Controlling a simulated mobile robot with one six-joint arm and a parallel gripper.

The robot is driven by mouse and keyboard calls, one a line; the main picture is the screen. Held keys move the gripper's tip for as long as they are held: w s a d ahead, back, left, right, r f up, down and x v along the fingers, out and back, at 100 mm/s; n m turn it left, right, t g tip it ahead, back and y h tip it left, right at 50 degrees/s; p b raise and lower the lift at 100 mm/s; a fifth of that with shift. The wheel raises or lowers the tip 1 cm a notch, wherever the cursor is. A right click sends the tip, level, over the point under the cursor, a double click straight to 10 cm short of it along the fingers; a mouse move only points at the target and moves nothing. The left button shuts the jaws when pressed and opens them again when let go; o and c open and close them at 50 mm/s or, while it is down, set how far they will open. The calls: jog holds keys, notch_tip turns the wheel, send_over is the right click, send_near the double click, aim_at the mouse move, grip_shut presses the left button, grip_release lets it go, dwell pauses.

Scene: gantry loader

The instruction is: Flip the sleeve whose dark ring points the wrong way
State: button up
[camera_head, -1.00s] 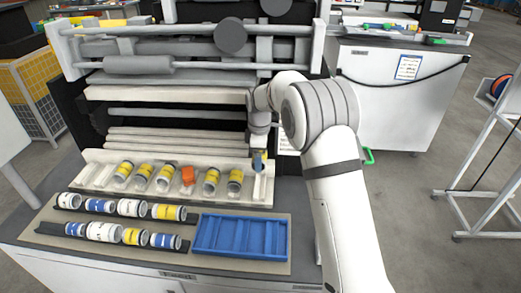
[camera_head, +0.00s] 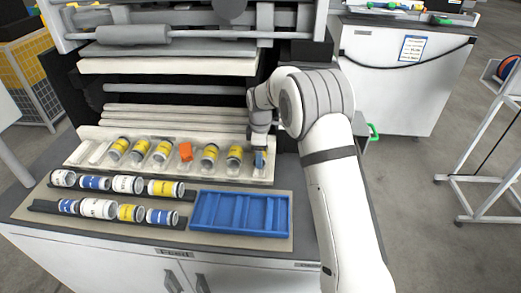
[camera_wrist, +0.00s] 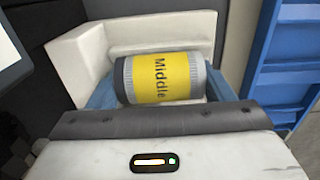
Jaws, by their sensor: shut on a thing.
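A cream rack (camera_head: 225,176) holds a row of slanted yellow-and-grey sleeves, among them one at the left (camera_head: 118,148) and one at the right (camera_head: 234,156), with an orange piece (camera_head: 186,152) between them. My gripper (camera_head: 260,160) is at the rack's right end. In the wrist view its blue fingers are shut on a yellow sleeve (camera_wrist: 160,78) marked "Middle", lying crosswise with grey ends. The left end has a darker edge. A cream wall stands close behind it. Whether the sleeve touches the rack is unclear. Ring directions on the small racked sleeves are hard to tell.
In front of the rack, two dark rails hold white, blue and yellow rolls (camera_head: 127,184). An empty blue tray (camera_head: 282,217) lies to their right. Machine rollers (camera_head: 170,88) stand just behind the rack. The mat (camera_head: 180,238) is bare at the front.

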jog(key=shift+f, duration=0.35)
jog(key=o, duration=1.3)
jog(key=shift+r, duration=0.1)
